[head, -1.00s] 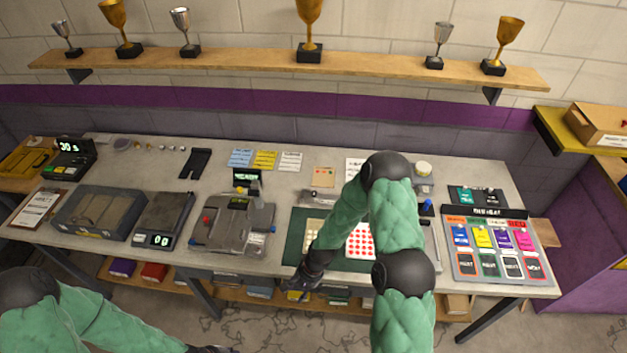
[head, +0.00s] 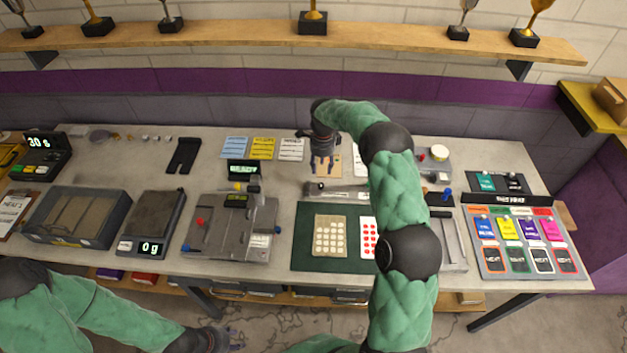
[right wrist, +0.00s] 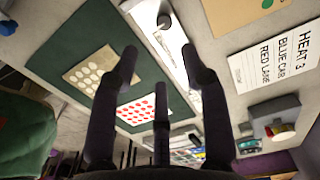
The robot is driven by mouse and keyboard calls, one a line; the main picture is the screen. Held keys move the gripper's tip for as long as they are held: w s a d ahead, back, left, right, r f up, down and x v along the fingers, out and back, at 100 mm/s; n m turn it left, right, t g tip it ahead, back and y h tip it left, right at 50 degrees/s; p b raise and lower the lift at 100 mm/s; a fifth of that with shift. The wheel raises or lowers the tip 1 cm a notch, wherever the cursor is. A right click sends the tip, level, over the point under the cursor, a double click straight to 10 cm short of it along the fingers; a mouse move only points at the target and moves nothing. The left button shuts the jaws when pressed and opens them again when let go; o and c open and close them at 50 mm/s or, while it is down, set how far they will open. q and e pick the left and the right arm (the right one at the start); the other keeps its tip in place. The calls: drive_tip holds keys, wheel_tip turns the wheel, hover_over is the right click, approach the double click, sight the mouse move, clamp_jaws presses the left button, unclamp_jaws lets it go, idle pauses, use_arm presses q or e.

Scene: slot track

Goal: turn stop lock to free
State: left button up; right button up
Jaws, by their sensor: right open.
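A metal bar with a dark round knob (head: 316,187) lies behind the green mat; the knob also shows in the right wrist view (right wrist: 163,20). A grey slotted fixture (head: 452,240) with a blue knob (head: 447,192) stands right of the mat, partly behind my right arm. I cannot tell which part is the stop lock or how it is set. My right gripper (head: 324,170) hangs open and empty above a tan card, just behind the bar; its spread fingers (right wrist: 160,60) touch nothing visible. My left gripper (head: 236,340) is low, in front of the table; its fingers are too small to read.
The green mat (head: 300,262) holds a tan card with pale dots (head: 330,235) and a red-dotted card (head: 368,238). A grey machine (head: 232,228), a scale (head: 152,222) and a grey case (head: 78,217) stand left. A colour-card board (head: 520,243) stands right.

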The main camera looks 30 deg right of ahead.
sight(321, 184)
drive_tip(key=f, duration=1.1)
drive_tip(key=shift+w+d, duration=0.15)
drive_tip(key=shift+w, duration=0.2)
clamp_jaws()
